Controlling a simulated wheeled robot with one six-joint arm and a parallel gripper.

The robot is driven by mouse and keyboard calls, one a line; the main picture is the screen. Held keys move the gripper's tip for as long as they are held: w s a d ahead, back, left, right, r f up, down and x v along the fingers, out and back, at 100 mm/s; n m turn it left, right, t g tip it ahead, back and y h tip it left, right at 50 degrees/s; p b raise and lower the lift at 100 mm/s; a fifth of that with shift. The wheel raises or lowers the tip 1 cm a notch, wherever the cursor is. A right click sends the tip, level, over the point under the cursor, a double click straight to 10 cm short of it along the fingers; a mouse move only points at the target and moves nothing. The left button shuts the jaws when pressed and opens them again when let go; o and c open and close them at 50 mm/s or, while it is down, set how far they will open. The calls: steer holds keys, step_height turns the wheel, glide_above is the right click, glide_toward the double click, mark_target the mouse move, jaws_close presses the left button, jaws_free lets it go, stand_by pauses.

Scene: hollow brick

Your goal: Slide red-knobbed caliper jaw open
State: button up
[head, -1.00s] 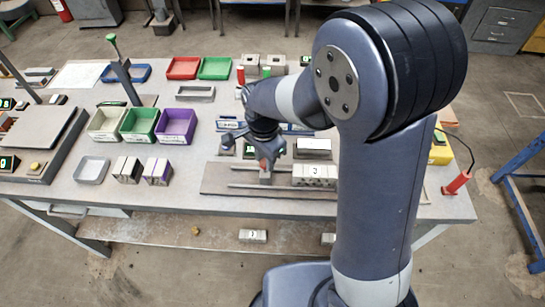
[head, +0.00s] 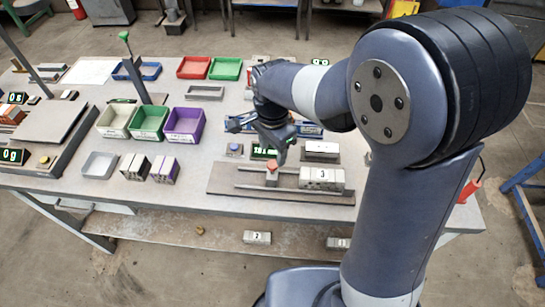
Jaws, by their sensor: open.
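The caliper is a flat brown board (head: 235,192) with two rails, lying near the table's front edge. Its sliding jaw (head: 271,178) is a small grey block topped by a red knob (head: 271,165). A grey hollow brick marked 3 (head: 315,178) sits on the board to the jaw's right, with a small gap between them. My gripper (head: 282,156) is open, its fingertips just above and slightly right of the knob. I cannot tell whether a finger touches it. A lit green display (head: 263,152) stands behind the board, partly hidden by my gripper.
A white-topped block (head: 321,150) and a small box with a blue knob (head: 234,150) stand behind the board. Coloured bins, including a purple one (head: 185,122), and a grey tray (head: 99,165) are to the left.

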mark_target(275, 163)
step_height(275, 163, up, 6)
steer(key=shift+r, duration=0.2)
stand_by(0.5)
step_height(275, 163, down, 10)
steer(key=shift+f+p, duration=0.15)
steer(key=shift+p, duration=0.15)
steer(key=shift+d+f, duration=0.3)
steer(key=shift+d, duration=0.7)
